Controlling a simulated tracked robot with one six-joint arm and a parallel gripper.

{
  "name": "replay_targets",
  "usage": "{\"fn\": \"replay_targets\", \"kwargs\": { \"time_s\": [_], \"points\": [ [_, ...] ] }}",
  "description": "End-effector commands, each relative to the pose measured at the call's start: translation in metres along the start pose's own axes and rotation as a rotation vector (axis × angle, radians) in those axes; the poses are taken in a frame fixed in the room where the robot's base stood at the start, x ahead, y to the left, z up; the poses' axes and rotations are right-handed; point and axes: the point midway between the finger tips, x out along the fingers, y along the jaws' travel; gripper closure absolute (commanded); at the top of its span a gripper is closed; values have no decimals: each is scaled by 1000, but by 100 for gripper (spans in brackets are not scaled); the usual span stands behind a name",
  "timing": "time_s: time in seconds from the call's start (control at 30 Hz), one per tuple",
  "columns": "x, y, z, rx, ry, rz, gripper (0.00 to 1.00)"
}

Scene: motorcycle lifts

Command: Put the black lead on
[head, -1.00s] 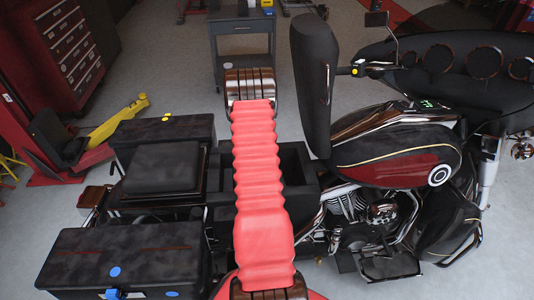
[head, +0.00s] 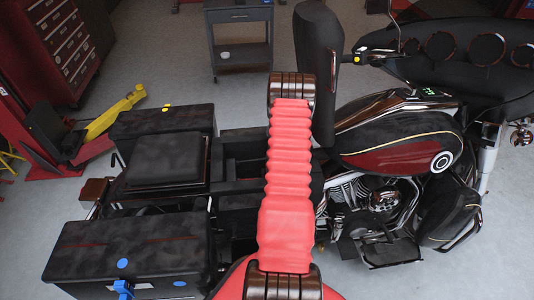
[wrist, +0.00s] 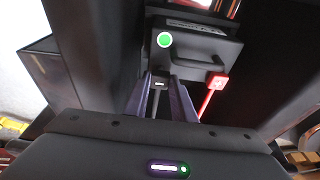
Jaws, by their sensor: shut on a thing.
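In the wrist view my gripper (wrist: 160,90) points into a dark bay in the motorcycle, its two purplish fingers close together. It is shut on the black lead (wrist: 158,82), whose dark end shows between the fingertips. Beyond it is the black battery (wrist: 205,50) with a round green spot. A red lead (wrist: 207,102) runs up to a red terminal piece (wrist: 218,82) at the battery's right side. I cannot tell whether the black lead touches the battery. In the head view my red-sleeved arm hides the gripper and lead.
The motorcycle's seat (head: 318,70) stands upright beside the open bay (head: 240,165). Dark bay walls (wrist: 95,45) close in on the gripper in the wrist view. Black side cases (head: 130,250) lie at left. A trolley (head: 240,15) stands behind on grey floor.

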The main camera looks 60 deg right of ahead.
Motion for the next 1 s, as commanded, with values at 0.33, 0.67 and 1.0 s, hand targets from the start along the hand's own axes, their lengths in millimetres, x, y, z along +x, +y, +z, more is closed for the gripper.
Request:
{"fn": "replay_targets", "kwargs": {
  "time_s": [0.33, 0.67, 1.0],
  "points": [
    [2, -2, 14, 12, 24, 4, 100],
    [1, -2, 14, 15, 24, 6, 69],
    [1, -2, 13, 15, 26, 7, 58]
  ]
}}
